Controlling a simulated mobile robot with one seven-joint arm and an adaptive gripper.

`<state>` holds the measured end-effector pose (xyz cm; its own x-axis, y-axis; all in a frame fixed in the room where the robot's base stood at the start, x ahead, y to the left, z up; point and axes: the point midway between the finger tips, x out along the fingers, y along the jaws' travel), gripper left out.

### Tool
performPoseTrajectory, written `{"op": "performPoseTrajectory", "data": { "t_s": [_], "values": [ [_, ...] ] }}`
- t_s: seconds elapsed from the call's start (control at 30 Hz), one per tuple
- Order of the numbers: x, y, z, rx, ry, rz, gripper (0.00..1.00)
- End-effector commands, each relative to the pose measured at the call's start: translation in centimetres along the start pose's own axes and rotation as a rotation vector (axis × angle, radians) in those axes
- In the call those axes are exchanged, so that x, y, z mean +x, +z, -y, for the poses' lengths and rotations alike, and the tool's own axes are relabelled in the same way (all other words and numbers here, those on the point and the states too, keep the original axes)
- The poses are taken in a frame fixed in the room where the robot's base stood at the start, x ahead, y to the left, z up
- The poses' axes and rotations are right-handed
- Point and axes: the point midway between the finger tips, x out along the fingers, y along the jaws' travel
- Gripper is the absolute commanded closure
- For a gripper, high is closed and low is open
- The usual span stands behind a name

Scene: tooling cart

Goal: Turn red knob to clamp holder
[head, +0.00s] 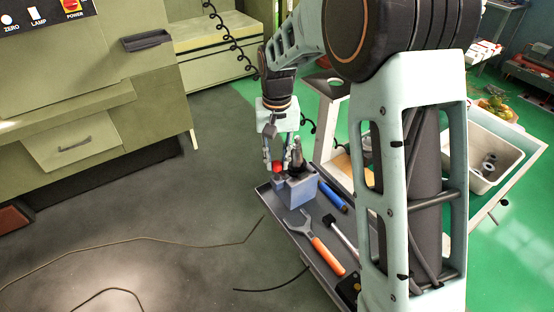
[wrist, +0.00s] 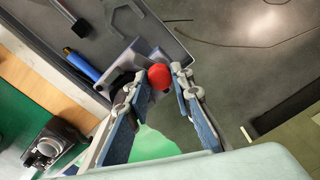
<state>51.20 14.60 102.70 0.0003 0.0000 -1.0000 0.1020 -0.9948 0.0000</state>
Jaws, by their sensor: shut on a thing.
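The red knob (wrist: 160,77) sits between the fingertips of my gripper (wrist: 158,80) in the wrist view, with a finger on each side of it. In the head view the red knob (head: 277,168) shows small at the lower end of my gripper (head: 278,163). The grey holder block (head: 299,190) stands on the dark cart tray (head: 294,232), right beside the knob. A dark part sits on top of the block, partly behind the fingers. The holder (wrist: 130,60) is partly covered by a finger in the wrist view. My gripper is shut on the knob.
A white bin (head: 492,155) stands at the right. Cables lie on the open floor at the left.

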Motion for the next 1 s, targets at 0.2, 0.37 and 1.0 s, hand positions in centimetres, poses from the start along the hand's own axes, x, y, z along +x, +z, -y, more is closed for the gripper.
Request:
{"op": "performPoseTrajectory", "data": {
  "t_s": [0.2,0.37,1.0],
  "values": [
    [0.01,-0.01,-0.02,-0.204,-0.001,0.0,1.0],
    [-0.01,0.0,-0.02,-0.357,-0.001,0.0,1.0],
    [-0.08,0.01,-0.02,-0.943,-0.001,0.0,1.0]
  ]
}}
